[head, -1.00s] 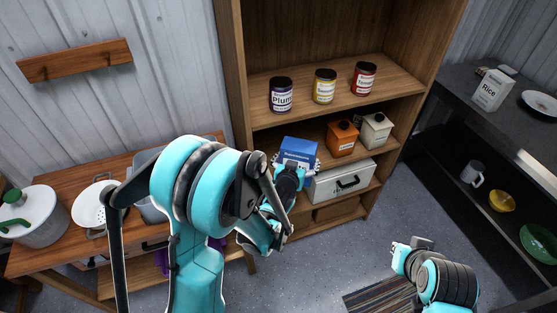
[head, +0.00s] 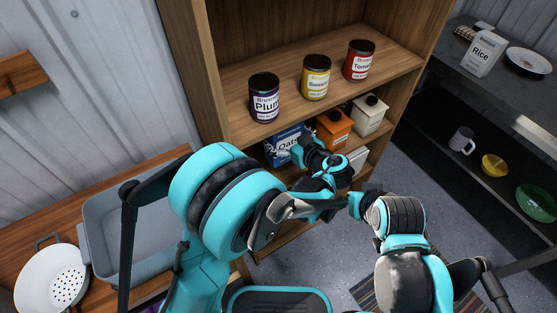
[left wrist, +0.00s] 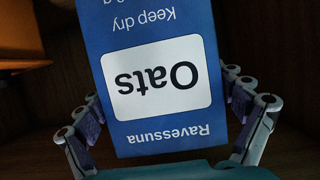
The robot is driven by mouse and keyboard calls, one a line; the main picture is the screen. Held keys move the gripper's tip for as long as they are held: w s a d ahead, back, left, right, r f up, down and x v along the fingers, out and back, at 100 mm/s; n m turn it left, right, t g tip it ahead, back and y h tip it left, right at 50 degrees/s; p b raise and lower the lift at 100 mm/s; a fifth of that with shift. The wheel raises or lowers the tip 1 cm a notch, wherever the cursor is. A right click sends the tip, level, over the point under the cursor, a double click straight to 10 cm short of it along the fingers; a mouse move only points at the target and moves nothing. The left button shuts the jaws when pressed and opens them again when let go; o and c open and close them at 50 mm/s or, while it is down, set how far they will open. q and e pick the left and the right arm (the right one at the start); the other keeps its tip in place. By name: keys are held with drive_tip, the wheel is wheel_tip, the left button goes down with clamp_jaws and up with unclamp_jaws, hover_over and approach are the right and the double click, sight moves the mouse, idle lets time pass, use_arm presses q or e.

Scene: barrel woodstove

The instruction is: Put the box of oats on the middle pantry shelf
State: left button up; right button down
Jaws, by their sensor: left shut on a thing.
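The blue box of oats (head: 284,138) is at the middle shelf's level inside the wooden pantry, left of the orange canister. My left gripper (head: 297,152) is shut on it, and my arm hides the box's lower part. I cannot tell whether its base touches the shelf. In the left wrist view the box (left wrist: 155,75) sits between the two fingers, its label upside down in the picture. The middle pantry shelf (head: 342,148) is mostly hidden by canisters and my arm. My right gripper (head: 357,205) is in front of the pantry, its fingers unclear.
An orange canister (head: 333,130) and a white canister (head: 369,116) stand right of the box. Plum (head: 264,98), yellow (head: 316,78) and tomato (head: 359,62) jars stand on the shelf above. A grey basin (head: 130,230) and a white colander (head: 50,280) are at left.

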sight(284, 147)
use_arm(q)
wheel_tip(284, 147, down, 5)
drive_tip(key=shift+s+b, duration=0.1)
drive_tip(key=shift+b, duration=0.95)
wheel_tip(284, 147, down, 4)
drive_tip(key=shift+f+b, duration=0.2)
drive_tip(key=shift+b, duration=0.8)
drive_tip(key=shift+r, duration=0.1)
drive_tip(key=o, duration=1.5)
